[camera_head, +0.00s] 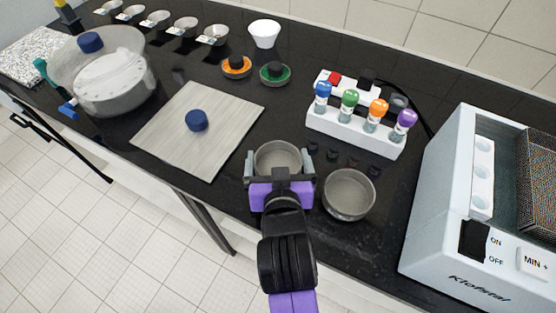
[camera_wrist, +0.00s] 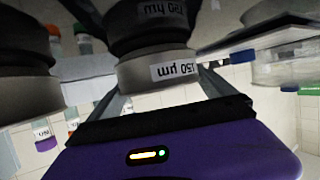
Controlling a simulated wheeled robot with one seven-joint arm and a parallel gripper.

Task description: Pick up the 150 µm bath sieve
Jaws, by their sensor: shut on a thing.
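The bath sieve (camera_head: 278,156) is a shallow round metal ring with a mesh floor. My gripper (camera_head: 280,172) is shut on it, with one finger on each side of its wall. In the wrist view the sieve (camera_wrist: 160,72) sits between the fingers, and a label on its wall reads 150 µm. I cannot tell whether its base touches the bench or is slightly above it. A second, similar round sieve (camera_head: 349,194) stands on the bench just to the right, and it shows at the left of the wrist view (camera_wrist: 28,98).
A white rack (camera_head: 354,138) with several colour-capped vials stands behind. The white Klofstal machine (camera_head: 450,245) is at right. A pale board (camera_head: 180,150) with a blue knob (camera_head: 196,121) and a round clear-lidded vessel (camera_head: 112,88) are left.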

